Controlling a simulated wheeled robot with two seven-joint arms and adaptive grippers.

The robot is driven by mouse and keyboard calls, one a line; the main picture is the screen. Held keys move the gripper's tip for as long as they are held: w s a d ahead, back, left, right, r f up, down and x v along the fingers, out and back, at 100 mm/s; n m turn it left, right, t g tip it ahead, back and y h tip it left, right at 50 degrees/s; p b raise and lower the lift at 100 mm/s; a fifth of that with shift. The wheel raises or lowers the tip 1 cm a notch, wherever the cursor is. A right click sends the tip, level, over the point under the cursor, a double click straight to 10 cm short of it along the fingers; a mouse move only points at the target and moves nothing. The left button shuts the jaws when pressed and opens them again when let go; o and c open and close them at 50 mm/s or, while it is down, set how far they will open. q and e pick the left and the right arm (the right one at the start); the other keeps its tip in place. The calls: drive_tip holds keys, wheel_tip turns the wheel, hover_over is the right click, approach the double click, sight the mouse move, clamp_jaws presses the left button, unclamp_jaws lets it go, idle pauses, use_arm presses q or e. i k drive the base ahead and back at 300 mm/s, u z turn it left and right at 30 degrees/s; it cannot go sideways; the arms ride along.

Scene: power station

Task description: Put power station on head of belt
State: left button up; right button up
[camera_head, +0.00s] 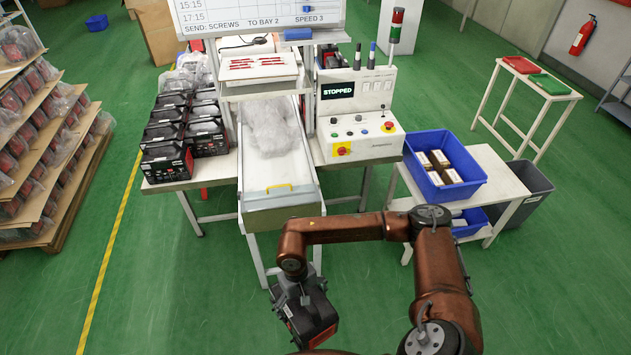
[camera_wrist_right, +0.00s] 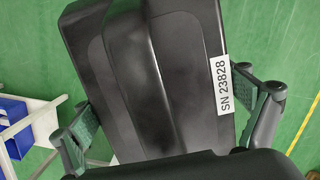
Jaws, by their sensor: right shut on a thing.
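My right gripper (camera_head: 304,297) is shut on a black and red power station (camera_head: 311,321). It holds it in the air in front of the near end of the belt. In the right wrist view the dark power station (camera_wrist_right: 150,75) fills the middle between the fingers, with a white label reading SN 23828 on its side. The white belt (camera_head: 275,178) runs away from me and its near end is bare. A clear crumpled plastic wrap lies farther up the belt. My left gripper is not in view.
Several power stations (camera_head: 166,163) stand on the table left of the belt. A control panel (camera_head: 355,115) reading STOPPED stands to the right. A blue bin (camera_head: 444,171) with boxes sits on a white table. Shelves (camera_head: 40,150) stand at far left. The green floor before the belt is clear.

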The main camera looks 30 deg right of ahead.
sight(279, 183)
drive_tip(key=z, duration=0.3)
drive_tip(key=i, duration=1)
